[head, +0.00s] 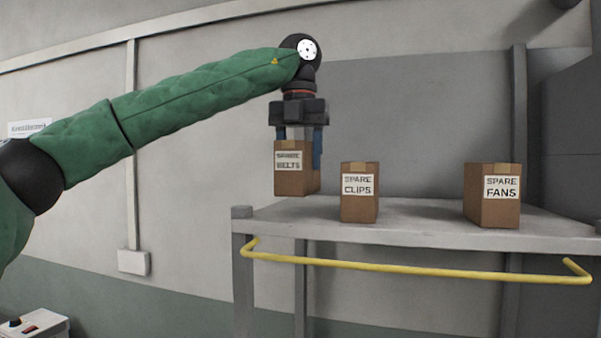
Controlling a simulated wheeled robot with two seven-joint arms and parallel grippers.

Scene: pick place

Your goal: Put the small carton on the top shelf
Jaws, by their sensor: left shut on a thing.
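A small brown carton (289,182) with a white label, which seems to read "SPARE BELTS", hangs upright in my left gripper (301,146). The gripper points down and is shut on the carton's upper part, with a blue finger along its right side. The carton is over the left part of the grey top shelf (420,230). Its bottom edge looks slightly above the shelf surface, but I cannot tell for sure whether it touches. My right gripper is not in view.
A "SPARE CLIPS" carton (359,194) stands just right of the held carton, and a "SPARE FANS" carton (492,197) stands farther right. Shelf between them is clear. A yellow rail (420,271) runs along the front. A grey post (242,270) stands at the left corner.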

